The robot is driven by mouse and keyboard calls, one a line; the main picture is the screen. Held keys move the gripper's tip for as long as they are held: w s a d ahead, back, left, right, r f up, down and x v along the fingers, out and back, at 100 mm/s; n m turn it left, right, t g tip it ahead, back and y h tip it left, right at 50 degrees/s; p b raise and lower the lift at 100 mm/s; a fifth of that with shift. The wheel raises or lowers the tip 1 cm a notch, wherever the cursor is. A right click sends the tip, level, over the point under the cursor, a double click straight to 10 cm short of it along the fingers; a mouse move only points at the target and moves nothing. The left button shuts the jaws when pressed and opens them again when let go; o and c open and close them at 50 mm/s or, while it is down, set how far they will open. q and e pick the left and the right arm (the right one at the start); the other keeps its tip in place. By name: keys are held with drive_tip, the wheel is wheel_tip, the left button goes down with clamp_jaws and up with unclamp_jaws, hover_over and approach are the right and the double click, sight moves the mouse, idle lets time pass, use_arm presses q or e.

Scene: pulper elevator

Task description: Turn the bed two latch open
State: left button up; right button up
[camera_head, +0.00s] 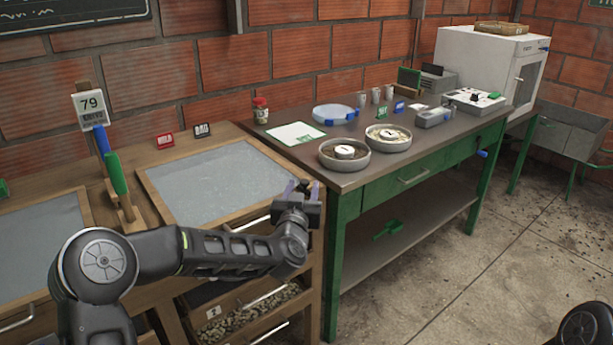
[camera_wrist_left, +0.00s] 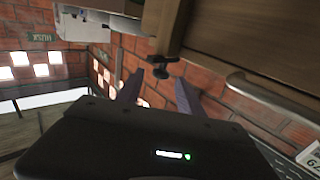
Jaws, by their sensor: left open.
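The bed on the right (camera_head: 215,182) is a wooden-framed box with a grey mesh top. My left gripper (camera_head: 297,188) is at its front right corner, by the gap to the green table, with its fingers pointing away from me. In the left wrist view a small dark latch-like knob (camera_wrist_left: 160,68) sits on a wooden edge. It lies between the two open fingers of the left gripper (camera_wrist_left: 155,90), and I cannot tell whether they touch it. In the head view the gripper hides that spot. My right gripper is not in view.
The green table (camera_head: 345,205) stands close to the right of the bed, with bowls (camera_head: 388,138) on it. Open drawers (camera_head: 250,310) holding beans jut out below the bed. A post with a number sign (camera_head: 90,108) stands at the bed's left.

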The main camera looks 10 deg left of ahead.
use_arm(q)
drive_tip(key=w, duration=0.6)
drive_tip(key=shift+w+a, duration=0.3)
drive_tip(key=shift+a, duration=0.05)
drive_tip(key=shift+c, duration=0.2)
clamp_jaws()
